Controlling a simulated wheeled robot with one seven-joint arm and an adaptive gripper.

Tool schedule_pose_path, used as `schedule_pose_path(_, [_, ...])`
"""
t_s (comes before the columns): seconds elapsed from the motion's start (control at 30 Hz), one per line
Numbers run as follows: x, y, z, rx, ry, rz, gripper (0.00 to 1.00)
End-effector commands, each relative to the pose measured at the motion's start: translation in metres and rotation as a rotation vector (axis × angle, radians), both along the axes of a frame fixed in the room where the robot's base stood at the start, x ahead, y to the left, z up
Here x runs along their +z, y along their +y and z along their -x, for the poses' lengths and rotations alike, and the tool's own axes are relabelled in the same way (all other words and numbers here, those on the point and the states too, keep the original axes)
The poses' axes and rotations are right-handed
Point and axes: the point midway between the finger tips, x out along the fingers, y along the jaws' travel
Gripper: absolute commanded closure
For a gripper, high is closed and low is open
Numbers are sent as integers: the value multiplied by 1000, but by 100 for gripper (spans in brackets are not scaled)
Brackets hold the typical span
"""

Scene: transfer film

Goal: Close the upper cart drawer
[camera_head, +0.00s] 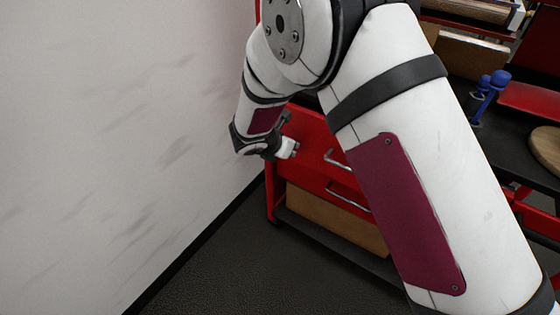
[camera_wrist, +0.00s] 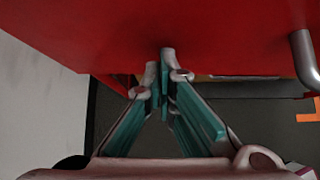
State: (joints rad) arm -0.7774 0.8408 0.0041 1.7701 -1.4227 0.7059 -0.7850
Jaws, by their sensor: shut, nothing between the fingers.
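The red cart's upper drawer (camera_head: 313,145) has a metal handle (camera_head: 336,160) and stands beside the wall, partly hidden by my arm. How far it stands out I cannot tell. My gripper (camera_head: 291,148) is shut and empty, in front of the left part of the upper drawer, left of its handle. In the wrist view my fingertips (camera_wrist: 167,66) meet at the lower part of a red panel (camera_wrist: 190,30). Whether they touch it I cannot tell. A metal handle (camera_wrist: 304,58) shows to the right of the fingers there.
The white wall (camera_head: 110,130) runs close along the left of my gripper. A lower drawer handle (camera_head: 348,197) and a brown box (camera_head: 335,222) on the cart's bottom shelf are below. Blue-handled tools (camera_head: 490,90) stand on the dark top at right. Dark floor (camera_head: 220,280) lies clear in front.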

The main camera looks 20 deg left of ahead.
Motion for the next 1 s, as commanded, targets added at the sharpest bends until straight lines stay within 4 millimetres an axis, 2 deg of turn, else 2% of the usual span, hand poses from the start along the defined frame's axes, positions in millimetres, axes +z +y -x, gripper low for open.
schedule_pose_path(0.1, [-1,-8,-20,-2,-1,0,100])
schedule_pose_path(0.4, [0,-20,-53,-2,-1,0,100])
schedule_pose_path(0.6, [0,-23,-63,-1,-1,0,100])
schedule_pose_path(1.0, [1,-25,-68,-1,-4,1,100])
